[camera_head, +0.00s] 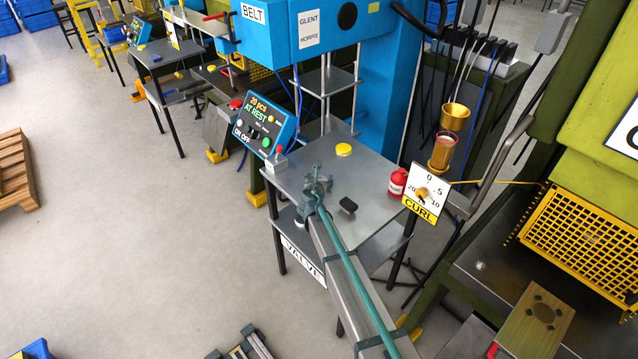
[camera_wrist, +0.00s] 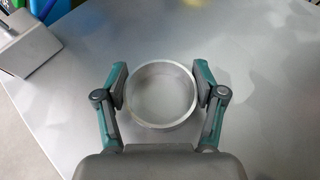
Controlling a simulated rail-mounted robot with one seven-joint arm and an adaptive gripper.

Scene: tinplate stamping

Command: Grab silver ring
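The silver ring (camera_wrist: 161,119) lies flat on the grey metal table, seen in the wrist view. My gripper (camera_wrist: 161,88) is low over the table with its two fingers spread, one on each side of the ring. The inner pads are very close to the ring's left and right rims; I cannot tell if they touch it. In the head view my gripper (camera_head: 317,186) is over the left part of the table (camera_head: 370,180), and the ring cannot be made out there.
On the table are a yellow disc (camera_head: 343,149), a black block (camera_head: 348,205) and a red bottle (camera_head: 398,181). A dial sign (camera_head: 425,193) stands at the right.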

